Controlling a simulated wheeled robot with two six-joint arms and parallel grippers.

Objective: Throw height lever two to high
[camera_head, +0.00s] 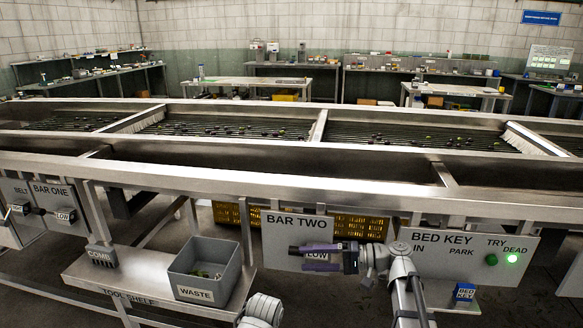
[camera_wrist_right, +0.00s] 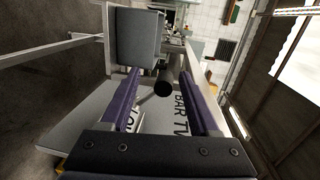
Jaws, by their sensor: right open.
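The BAR TWO panel (camera_head: 277,233) is a pale plate at the front of the machine, with a LOW label (camera_head: 316,254) partly behind my right gripper. My right gripper (camera_head: 292,258) has purple fingers, comes in from the right and is open in front of this panel. In the right wrist view, a round dark knob (camera_wrist_right: 163,90), apparently the lever's end, shows between the open fingers (camera_wrist_right: 160,76), with a gap on each side. The lever's shaft is hidden, and I cannot tell how far the knob is from the fingertips. My left gripper is not in view.
A grey WASTE bin (camera_head: 205,275) stands on the tool shelf (camera_head: 140,275) left of the panel. The BAR ONE panel (camera_head: 52,205) is at far left. The BED KEY panel (camera_head: 460,250), with a lit green light, is at right. The machine's metal rail (camera_head: 260,182) runs above.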

